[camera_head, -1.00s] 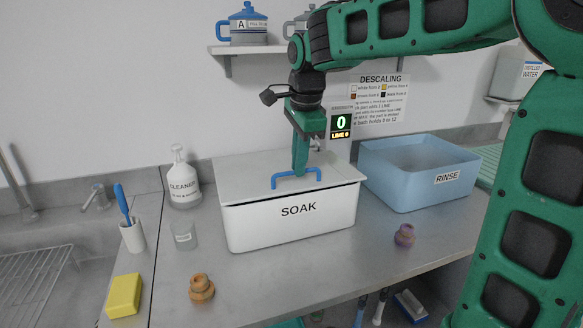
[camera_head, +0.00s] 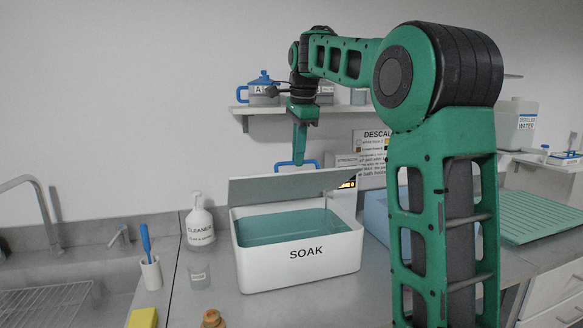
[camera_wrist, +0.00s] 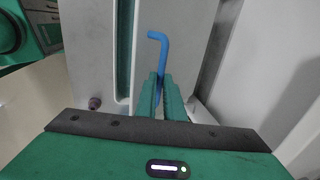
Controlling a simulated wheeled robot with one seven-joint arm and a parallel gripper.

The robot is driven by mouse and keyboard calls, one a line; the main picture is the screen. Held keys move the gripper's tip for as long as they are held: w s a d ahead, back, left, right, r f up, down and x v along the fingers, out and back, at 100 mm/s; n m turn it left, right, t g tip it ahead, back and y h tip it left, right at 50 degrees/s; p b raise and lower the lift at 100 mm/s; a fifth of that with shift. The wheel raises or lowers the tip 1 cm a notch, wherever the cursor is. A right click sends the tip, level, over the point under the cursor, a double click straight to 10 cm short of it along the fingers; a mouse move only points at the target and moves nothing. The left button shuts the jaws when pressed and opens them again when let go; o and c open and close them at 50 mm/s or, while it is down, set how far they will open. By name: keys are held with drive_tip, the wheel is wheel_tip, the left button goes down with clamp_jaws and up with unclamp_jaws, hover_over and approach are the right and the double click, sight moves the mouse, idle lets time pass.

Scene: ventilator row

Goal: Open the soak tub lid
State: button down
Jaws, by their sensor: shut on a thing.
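The white soak tub (camera_head: 300,264), marked SOAK, stands on the counter with teal liquid showing inside. Its grey lid (camera_head: 290,187) is raised at the back and tilted up, apart from the tub's front rim. My gripper (camera_head: 299,160) is above the lid, with its fingers at the blue lid handle (camera_head: 284,164). In the wrist view my gripper (camera_wrist: 162,98) is shut on the blue handle (camera_wrist: 160,45), whose bent end sticks out past the fingers. The rest of the handle is partly hidden by the fingers.
A cleaner bottle (camera_head: 199,224), a small beaker (camera_head: 199,275) and a brush cup (camera_head: 150,272) stand left of the tub. The blue rinse tub (camera_head: 376,215) is at the right, partly behind my arm. A shelf (camera_head: 262,109) with jugs is above.

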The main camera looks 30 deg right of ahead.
drive_tip(key=shift+w+d, duration=0.3)
drive_tip(key=shift+w, duration=0.4)
drive_tip(key=c, duration=2)
unclamp_jaws()
drive_tip(key=shift+w+f, duration=0.15)
drive_tip(key=shift+f, duration=0.05)
drive_tip(key=shift+o, duration=0.8)
drive_tip(key=shift+w+f, duration=0.55)
drive_tip(key=shift+w, duration=0.35)
drive_tip(key=shift+s+a+r, duration=0.1)
drive_tip(key=shift+s+r, duration=0.55)
drive_tip(key=shift+s, duration=0.1)
drive_tip(key=v, duration=1)
drive_tip(key=shift+w+r, duration=0.2)
drive_tip(key=shift+r, duration=0.05)
